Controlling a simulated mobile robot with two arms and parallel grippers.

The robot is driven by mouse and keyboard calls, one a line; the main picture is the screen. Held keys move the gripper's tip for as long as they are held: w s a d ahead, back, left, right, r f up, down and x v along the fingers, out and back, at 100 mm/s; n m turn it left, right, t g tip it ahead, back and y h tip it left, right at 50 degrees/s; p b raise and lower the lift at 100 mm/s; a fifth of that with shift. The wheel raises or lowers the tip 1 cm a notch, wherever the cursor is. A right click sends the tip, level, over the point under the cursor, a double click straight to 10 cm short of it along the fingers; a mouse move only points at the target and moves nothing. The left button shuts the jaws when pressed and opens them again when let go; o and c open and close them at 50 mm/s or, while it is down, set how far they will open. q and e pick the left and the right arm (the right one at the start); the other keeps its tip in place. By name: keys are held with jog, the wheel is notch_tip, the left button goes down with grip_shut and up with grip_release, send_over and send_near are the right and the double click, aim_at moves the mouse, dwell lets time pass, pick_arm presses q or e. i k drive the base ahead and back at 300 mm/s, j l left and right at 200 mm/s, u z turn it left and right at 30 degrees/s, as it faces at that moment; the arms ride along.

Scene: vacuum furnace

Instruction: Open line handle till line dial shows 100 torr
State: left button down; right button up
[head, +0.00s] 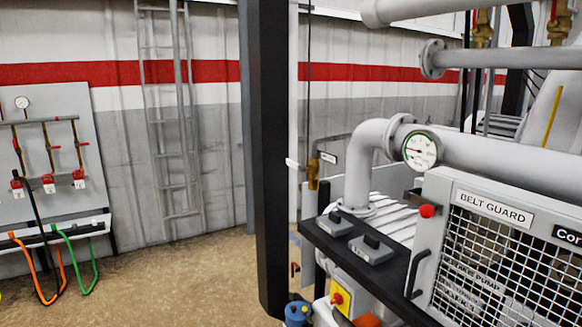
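A round dial (420,150) with a white face and a partly green rim sits on the large grey pipe right of centre in the head view. Its red needle points roughly left; its numbers are too small to read. A small brass valve (313,172) stands beside the black post, with a short white bar at its left. A yellow bar (551,112) rises near the pipe at the right. No label shows which part is the line handle. Neither of my grippers shows in the view.
A black post (264,150) stands left of the machine. A mesh belt guard (500,255) with a red knob (427,211) fills the lower right. A wall panel (50,150) with red-handled valves and a ladder (170,110) are at the left. The floor (180,285) there is clear.

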aim_at(290, 162)
jog(key=i+j, duration=0.2)
jog(key=i+j+z, duration=0.1)
jog(key=j, duration=0.35)
jog(key=i+j, duration=0.45)
jog(key=j, duration=0.2)
jog(key=i+j+z, duration=0.1)
jog(key=j, duration=0.25)
jog(key=i+j, duration=0.25)
jog(key=i+j+z, duration=0.1)
jog(key=j, duration=0.3)
jog(key=i+j, duration=0.25)
jog(key=j, duration=0.15)
